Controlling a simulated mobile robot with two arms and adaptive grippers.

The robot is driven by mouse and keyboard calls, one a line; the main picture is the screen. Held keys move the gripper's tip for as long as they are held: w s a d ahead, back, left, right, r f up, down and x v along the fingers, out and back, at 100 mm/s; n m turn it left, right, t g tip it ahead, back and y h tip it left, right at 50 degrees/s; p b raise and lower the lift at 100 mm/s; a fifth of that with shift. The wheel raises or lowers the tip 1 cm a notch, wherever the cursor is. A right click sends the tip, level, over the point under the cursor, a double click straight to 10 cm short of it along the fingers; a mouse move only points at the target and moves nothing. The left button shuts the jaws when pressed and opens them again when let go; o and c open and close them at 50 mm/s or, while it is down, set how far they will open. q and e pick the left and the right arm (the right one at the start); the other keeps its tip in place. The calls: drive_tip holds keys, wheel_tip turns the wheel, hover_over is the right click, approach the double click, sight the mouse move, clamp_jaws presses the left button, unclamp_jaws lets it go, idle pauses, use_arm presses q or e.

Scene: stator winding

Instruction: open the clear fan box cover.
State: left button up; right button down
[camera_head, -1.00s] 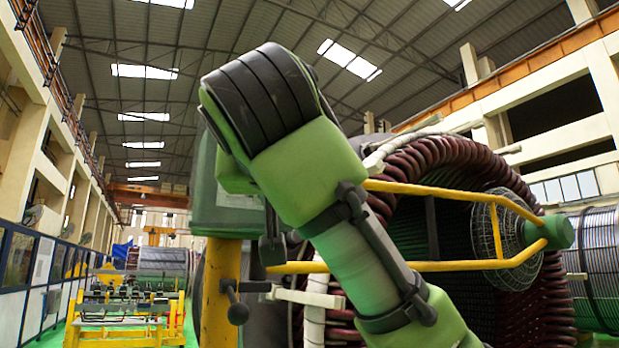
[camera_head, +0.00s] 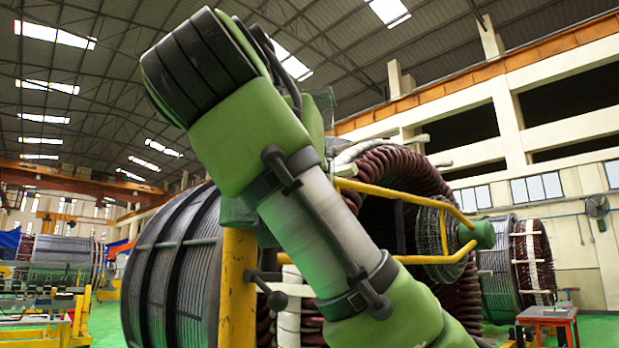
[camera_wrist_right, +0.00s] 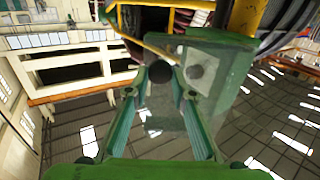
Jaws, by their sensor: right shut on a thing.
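My right arm crosses the middle of the head view and hides most of the fan box; the right gripper itself is hidden there. In the right wrist view, the two green fingers of my right gripper (camera_wrist_right: 160,76) are shut on the clear cover (camera_wrist_right: 166,118), with a dark round knob (camera_wrist_right: 160,72) between the tips. The see-through panel shows between the fingers. The grey-green box (camera_wrist_right: 226,66) is just beyond and to the right. In the head view, a clear edge (camera_head: 323,104) shows above my arm. My left gripper is not in view.
A yellow post (camera_head: 237,290) with a dark ball-ended handle (camera_head: 277,300) stands beside my arm. A yellow tube frame (camera_head: 405,194) surrounds a wire cage (camera_head: 432,238) to the right. A large stator (camera_head: 470,285) is behind. A red table (camera_head: 547,317) stands far right.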

drive_tip(key=shift+s+a+r, duration=0.1)
drive_tip(key=shift+r, duration=0.1)
drive_tip(key=c, duration=1.9)
unclamp_jaws()
drive_tip(key=shift+o, duration=0.9)
drive_tip(key=shift+a+f, duration=0.15)
drive_tip(key=shift+a, duration=0.05)
drive_tip(key=shift+d, duration=0.15)
